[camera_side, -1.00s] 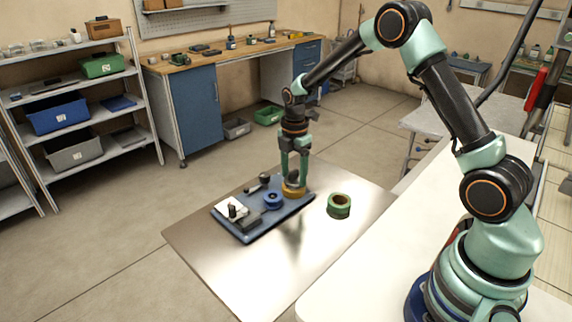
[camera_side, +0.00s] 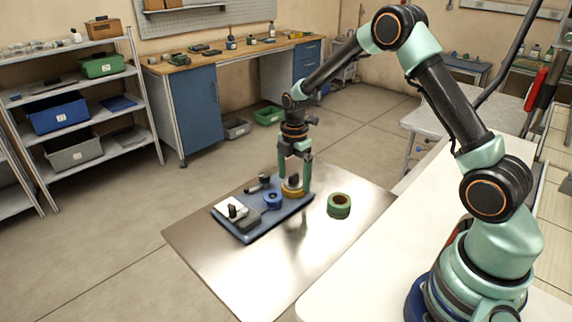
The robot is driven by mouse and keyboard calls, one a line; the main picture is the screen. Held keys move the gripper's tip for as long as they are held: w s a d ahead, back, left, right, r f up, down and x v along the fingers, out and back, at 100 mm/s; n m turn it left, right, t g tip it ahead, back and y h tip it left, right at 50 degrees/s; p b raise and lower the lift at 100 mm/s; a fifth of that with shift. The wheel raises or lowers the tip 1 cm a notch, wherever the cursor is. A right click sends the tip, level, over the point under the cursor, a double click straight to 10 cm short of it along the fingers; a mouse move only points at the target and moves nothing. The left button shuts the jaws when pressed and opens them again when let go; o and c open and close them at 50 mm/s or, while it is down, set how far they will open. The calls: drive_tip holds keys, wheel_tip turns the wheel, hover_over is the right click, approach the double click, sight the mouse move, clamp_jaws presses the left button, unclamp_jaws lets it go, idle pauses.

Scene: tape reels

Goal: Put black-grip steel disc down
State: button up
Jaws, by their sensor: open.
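My gripper (camera_side: 294,179) is open above the blue tray (camera_side: 254,232), its fingers spread to either side of a small dark grip. This looks like the black-grip steel disc (camera_side: 293,182), resting on or in the yellow tape reel (camera_side: 293,193) at the tray's right end. The fingers appear clear of the grip. The steel part is too small to tell apart from the reel.
On the tray, a blue reel (camera_side: 273,201) is left of the yellow one. Dark-knobbed pieces lie behind it and at the tray's left end, beside a white block (camera_side: 230,209). A green reel (camera_side: 339,205) stands right of the tray on the metal sheet (camera_side: 277,270), whose front is clear.

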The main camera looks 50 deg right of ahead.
sight(294, 174)
drive_tip(key=shift+r, duration=0.1)
wheel_tip(294, 174, up, 12)
drive_tip(key=r, duration=0.1)
drive_tip(key=s+a+r+m+t, duration=0.2)
drive_tip(key=s+a+r+m, duration=0.2)
drive_tip(key=s+r+m, duration=0.35)
drive_tip(key=s+a+r+m+t, duration=0.1)
drive_tip(key=s+a+m+t, duration=0.2)
drive_tip(key=s+m, duration=0.7)
drive_tip(key=shift+s+a+t, duration=0.2)
drive_tip(key=shift+s+t, duration=0.1)
drive_tip(key=shift+s, duration=0.1)
drive_tip(key=shift+m, duration=0.25)
